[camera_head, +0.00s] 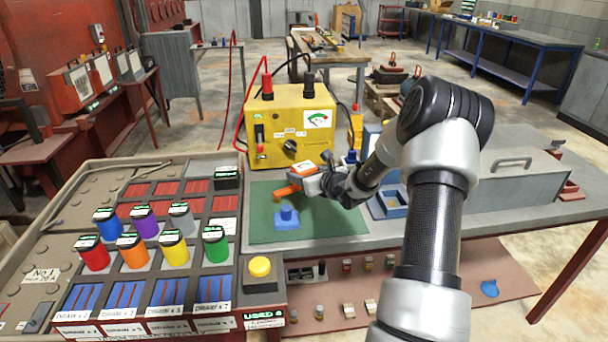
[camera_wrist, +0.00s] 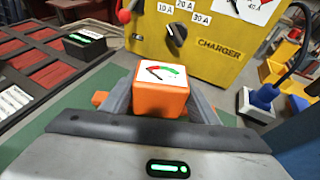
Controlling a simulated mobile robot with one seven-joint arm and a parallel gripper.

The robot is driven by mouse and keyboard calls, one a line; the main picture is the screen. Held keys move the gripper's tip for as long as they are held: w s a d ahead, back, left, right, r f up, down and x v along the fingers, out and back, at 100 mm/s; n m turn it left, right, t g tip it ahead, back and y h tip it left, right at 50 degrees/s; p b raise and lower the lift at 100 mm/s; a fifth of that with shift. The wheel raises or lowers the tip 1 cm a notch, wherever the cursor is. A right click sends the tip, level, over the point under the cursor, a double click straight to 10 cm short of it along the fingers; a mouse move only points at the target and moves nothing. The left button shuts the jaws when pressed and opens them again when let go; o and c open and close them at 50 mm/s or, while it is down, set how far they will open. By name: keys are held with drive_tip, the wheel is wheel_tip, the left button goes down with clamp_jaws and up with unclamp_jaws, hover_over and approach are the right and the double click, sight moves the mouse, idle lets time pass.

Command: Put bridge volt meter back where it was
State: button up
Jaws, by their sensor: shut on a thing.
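The bridge volt meter, an orange block with a white gauge face (camera_head: 303,168), is held above the green mat (camera_head: 335,224), in front of the yellow charger. In the wrist view the meter (camera_wrist: 160,97) sits upright between both fingers, its gauge facing up. A small orange part also shows left of the fingers. My gripper (camera_head: 312,182) is shut on the meter. A blue stepped piece with a round top (camera_head: 287,218) sits on the mat below and slightly left of the meter. The meter's underside is hidden in the wrist view.
The yellow charger (camera_head: 283,150) with red and black leads stands behind the mat. A rack of coloured cylinders (camera_head: 133,252) and a yellow button (camera_head: 260,267) are left. A blue tray (camera_head: 376,207) and a grey lidded box (camera_head: 515,185) are right.

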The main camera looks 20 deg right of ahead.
drive_tip(key=shift+r, duration=0.1)
drive_tip(key=o, duration=1.4)
drive_tip(key=shift+f, duration=0.2)
drive_tip(key=shift+r, duration=0.1)
drive_tip(key=shift+s+r, duration=0.15)
drive_tip(key=p+v, duration=0.1)
drive_tip(key=v, duration=1)
drive_tip(key=shift+s+d+r, duration=0.1)
drive_tip(key=shift+s+d, duration=0.05)
drive_tip(key=shift+s, duration=0.2)
